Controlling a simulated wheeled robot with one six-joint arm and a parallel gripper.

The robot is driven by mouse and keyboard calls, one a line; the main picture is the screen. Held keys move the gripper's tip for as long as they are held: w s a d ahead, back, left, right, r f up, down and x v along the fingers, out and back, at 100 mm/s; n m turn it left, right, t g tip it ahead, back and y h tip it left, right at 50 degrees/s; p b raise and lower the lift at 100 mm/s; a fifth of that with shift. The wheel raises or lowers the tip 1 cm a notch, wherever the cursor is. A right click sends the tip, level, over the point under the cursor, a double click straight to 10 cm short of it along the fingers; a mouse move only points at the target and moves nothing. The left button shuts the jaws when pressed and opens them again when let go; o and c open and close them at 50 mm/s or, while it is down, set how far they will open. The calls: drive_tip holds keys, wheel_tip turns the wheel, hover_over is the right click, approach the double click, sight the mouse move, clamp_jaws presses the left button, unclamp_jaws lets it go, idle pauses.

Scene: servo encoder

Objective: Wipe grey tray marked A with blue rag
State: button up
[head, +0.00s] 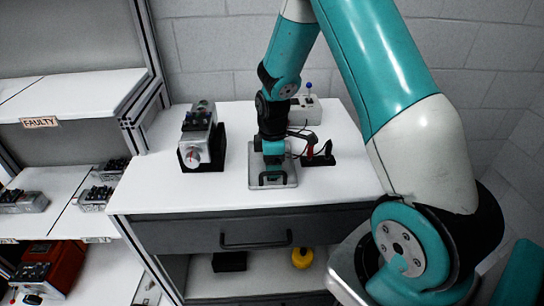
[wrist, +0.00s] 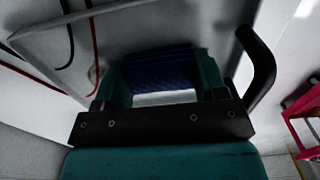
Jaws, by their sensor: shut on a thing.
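The grey tray (head: 291,180) lies on the white worktop, and no letter on it is readable. Its grey surface seems to fill the upper part of the wrist view (wrist: 200,25). My gripper (head: 273,160) points down over the tray and hides its middle. In the wrist view, my teal fingers are shut on the dark blue rag (wrist: 160,70), which spans between them. The rag is hidden in the head view. I cannot tell whether the rag touches the tray.
A servo unit (head: 197,145) on a black stand is left of the tray. A red and black lead holder (head: 320,156) stands close on its right. A pale box with a blue-knobbed stick (head: 306,108) is behind. The worktop (head: 150,190) is clear at front left.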

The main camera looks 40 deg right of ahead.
drive_tip(key=shift+w+a, duration=0.2)
drive_tip(key=shift+a, duration=0.15)
drive_tip(key=shift+w+d+p, duration=0.15)
drive_tip(key=shift+w+d, duration=0.6)
drive_tip(key=shift+w, duration=0.35)
drive_tip(key=shift+w+d+p, duration=0.2)
drive_tip(key=shift+w+d, duration=0.6)
drive_tip(key=shift+w, duration=0.3)
drive_tip(key=shift+w+d+p, duration=0.15)
drive_tip(key=shift+w+d, duration=0.6)
drive_tip(key=shift+w, duration=0.35)
drive_tip(key=shift+f, duration=0.1)
drive_tip(key=shift+s, duration=0.1)
drive_tip(key=shift+s+a+r+p, duration=0.1)
drive_tip(key=shift+s+a+p, duration=0.05)
drive_tip(key=shift+s+a, duration=0.8)
drive_tip(key=shift+s+a+r+p, duration=0.15)
drive_tip(key=shift+s+a, duration=0.45)
drive_tip(key=shift+s, duration=0.6)
drive_tip(key=shift+s+a+f+p, duration=0.1)
drive_tip(key=shift+s+a+p, duration=0.05)
drive_tip(key=shift+s+a, duration=0.8)
drive_tip(key=shift+s+d+r, duration=0.1)
drive_tip(key=shift+d+r, duration=0.1)
drive_tip(key=shift+d, duration=0.05)
wheel_tip(320, 180, up, 6)
drive_tip(key=p, duration=0.5)
drive_tip(key=shift+f, duration=0.1)
